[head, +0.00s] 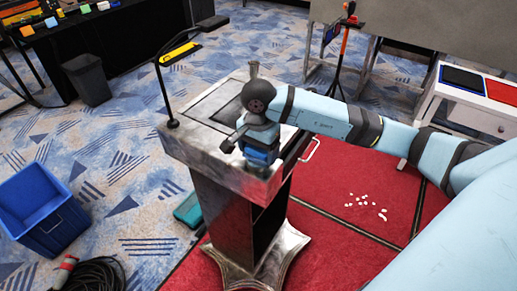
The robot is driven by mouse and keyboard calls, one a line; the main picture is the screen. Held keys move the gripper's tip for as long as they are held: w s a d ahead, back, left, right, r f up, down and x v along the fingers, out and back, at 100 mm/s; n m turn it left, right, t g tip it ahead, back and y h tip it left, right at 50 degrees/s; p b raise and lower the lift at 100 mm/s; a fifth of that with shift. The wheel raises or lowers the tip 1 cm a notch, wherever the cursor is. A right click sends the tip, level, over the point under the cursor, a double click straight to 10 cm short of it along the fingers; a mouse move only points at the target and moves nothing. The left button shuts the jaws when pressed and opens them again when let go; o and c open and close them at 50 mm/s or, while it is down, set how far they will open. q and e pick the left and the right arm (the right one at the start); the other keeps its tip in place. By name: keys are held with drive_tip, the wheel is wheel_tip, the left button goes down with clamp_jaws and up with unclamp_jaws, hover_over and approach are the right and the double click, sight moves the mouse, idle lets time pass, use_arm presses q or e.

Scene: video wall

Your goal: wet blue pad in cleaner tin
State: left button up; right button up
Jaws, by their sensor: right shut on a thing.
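My right arm reaches in from the right, and its gripper (256,137) points down over the front right part of a metal lectern (190,150). The gripper is shut on a blue block-like thing (262,155), which looks like the blue pad. The wrist hides part of it, and I cannot tell whether it touches the lectern top. I cannot make out a cleaner tin for certain. My left gripper is not in view.
A gooseneck stalk (162,85) rises from the lectern's left corner. A white table (435,92) at right bears flat dark blue (463,78) and red things. A blue crate (35,200), dark bin (88,80) and cable coil (95,273) stand left. White bits (366,202) lie on red carpet.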

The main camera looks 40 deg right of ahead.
drive_tip(key=shift+f+b, duration=0.3)
drive_tip(key=shift+f, duration=0.1)
drive_tip(key=shift+f+b, duration=0.1)
drive_tip(key=shift+b, duration=0.25)
idle(1.8)
drive_tip(key=shift+r+p, duration=1.35)
drive_tip(key=shift+r, duration=2.25)
